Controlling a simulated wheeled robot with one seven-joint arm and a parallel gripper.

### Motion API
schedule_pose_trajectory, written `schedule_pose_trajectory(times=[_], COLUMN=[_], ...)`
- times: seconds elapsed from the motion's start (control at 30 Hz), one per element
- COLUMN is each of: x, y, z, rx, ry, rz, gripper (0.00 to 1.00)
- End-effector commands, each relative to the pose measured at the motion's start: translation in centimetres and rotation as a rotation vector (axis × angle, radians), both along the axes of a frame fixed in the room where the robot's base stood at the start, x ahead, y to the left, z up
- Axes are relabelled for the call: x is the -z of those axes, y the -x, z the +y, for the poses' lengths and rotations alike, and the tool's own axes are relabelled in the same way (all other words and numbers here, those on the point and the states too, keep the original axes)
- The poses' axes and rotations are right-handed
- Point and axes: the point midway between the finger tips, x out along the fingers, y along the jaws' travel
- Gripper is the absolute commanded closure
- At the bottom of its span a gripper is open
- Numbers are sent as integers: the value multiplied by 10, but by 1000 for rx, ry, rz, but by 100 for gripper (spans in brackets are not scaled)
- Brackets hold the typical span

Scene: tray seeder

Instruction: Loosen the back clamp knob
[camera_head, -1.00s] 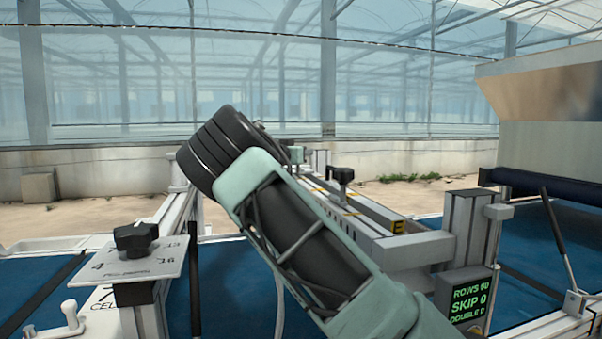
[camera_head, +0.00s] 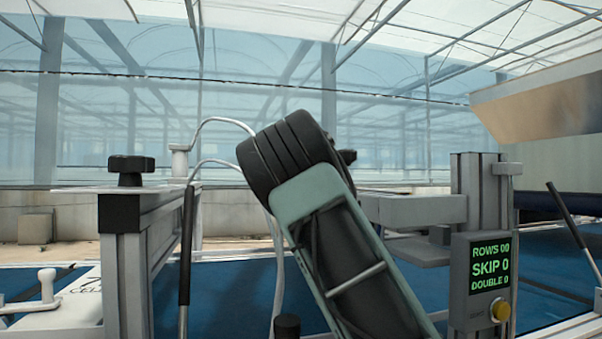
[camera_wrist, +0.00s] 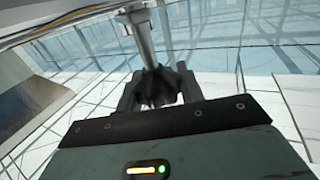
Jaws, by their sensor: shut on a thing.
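In the wrist view my gripper (camera_wrist: 157,92) is shut on a dark lobed knob (camera_wrist: 154,84). The knob sits between the two fingers, at the end of a pale metal post (camera_wrist: 143,42). In the head view my dark ribbed wrist and green forearm cover the gripper and the held knob. A small dark part shows at the wrist's right edge; I cannot tell if it is finger or knob. Another black clamp knob (camera_head: 131,171) stands apart, upright on the front left post (camera_head: 122,270).
A control box (camera_head: 480,280) reading ROWS 00, SKIP 0, DOUBLE 0 hangs on a grey post at right. A dark-gripped lever (camera_head: 187,245) stands left of my arm, another (camera_head: 570,220) at far right. A grey beam (camera_head: 415,210) lies close right of my wrist.

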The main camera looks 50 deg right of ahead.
Motion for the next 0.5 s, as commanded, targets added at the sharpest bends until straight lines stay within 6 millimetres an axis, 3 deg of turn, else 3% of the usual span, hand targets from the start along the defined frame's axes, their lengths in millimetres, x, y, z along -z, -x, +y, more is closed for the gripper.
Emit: schedule_pose_trajectory(times=[0.5], x=[0], y=[-1], z=[1], rx=[-68], ry=[-1], rz=[0], gripper=[86])
